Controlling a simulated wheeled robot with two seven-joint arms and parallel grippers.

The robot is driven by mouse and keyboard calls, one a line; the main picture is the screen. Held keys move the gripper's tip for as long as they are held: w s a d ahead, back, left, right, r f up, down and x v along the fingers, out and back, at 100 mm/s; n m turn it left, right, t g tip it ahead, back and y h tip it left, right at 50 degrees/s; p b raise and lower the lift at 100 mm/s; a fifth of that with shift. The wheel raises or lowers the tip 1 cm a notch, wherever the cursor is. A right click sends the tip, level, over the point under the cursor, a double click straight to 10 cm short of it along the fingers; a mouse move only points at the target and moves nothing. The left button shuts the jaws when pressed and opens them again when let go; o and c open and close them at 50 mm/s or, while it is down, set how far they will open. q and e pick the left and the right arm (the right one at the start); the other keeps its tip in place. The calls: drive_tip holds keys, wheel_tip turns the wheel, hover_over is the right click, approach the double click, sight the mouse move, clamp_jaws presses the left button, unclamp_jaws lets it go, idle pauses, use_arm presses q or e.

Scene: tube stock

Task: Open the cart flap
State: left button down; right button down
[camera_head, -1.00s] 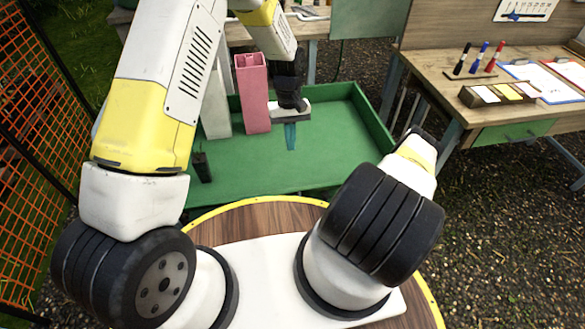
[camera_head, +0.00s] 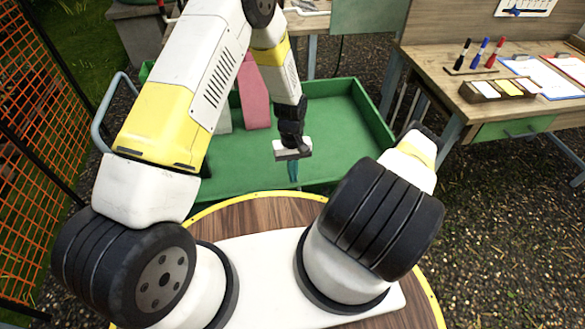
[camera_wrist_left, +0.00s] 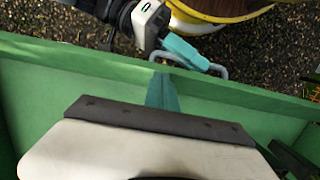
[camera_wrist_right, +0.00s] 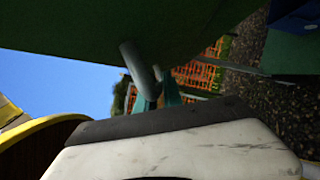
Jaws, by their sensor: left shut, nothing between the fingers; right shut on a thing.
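The green cart (camera_head: 335,110) stands in front of me in the head view, with its near wall beside my round wooden top. That near wall, apparently the flap (camera_wrist_left: 60,75), crosses the left wrist view and has a grey metal handle (camera_wrist_left: 215,68) on its outer side. My left gripper (camera_head: 293,172), with teal fingers, is shut and empty just by the inner side of this wall; its fingers (camera_wrist_left: 162,92) overlap the wall's top edge in view. My right gripper (camera_wrist_left: 185,50) is shut on the handle, which also shows in the right wrist view (camera_wrist_right: 140,70). The head view hides it.
A pink upright box (camera_head: 255,98) and a pale one (camera_head: 222,115) stand inside the cart at left. A wooden desk (camera_head: 440,75) with markers and a card tray (camera_head: 497,90) is at right. An orange mesh fence (camera_head: 40,170) is at left. The cart floor's right half is clear.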

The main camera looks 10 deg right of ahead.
drive_tip(key=shift+w, duration=0.15)
use_arm(q)
drive_tip(key=shift+s+f, duration=0.4)
drive_tip(key=shift+s, duration=0.4)
use_arm(e)
drive_tip(key=shift+r, duration=0.1)
drive_tip(key=c, duration=1.5)
unclamp_jaws()
